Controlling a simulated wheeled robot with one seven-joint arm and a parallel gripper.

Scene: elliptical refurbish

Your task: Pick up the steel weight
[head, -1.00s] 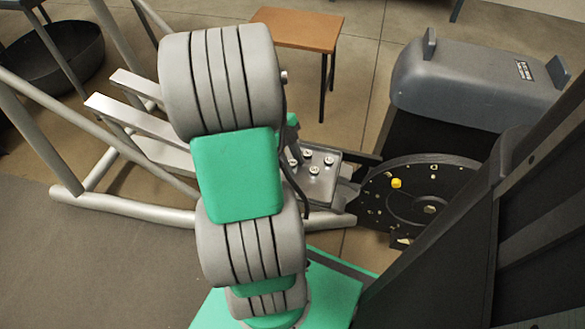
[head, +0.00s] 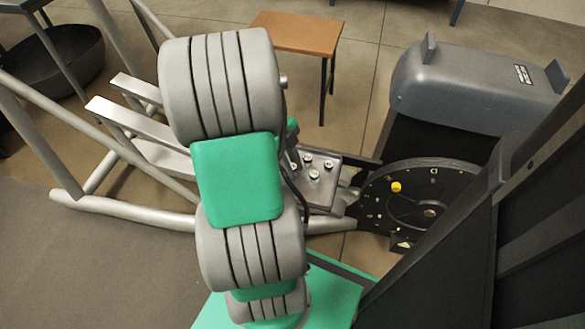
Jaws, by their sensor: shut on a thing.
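I cannot make out a steel weight in the head view. My grey and green arm fills the middle of the picture and hides what lies behind it. I cannot tell whether anything is held.
The elliptical's silver frame tubes (head: 130,210) lie at left. Its black wheel (head: 450,188) with a yellow knob (head: 396,187) stands at right, near a grey cover (head: 470,85). A wooden table (head: 297,32) and black tub (head: 68,58) are behind. Open floor shows beyond the table.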

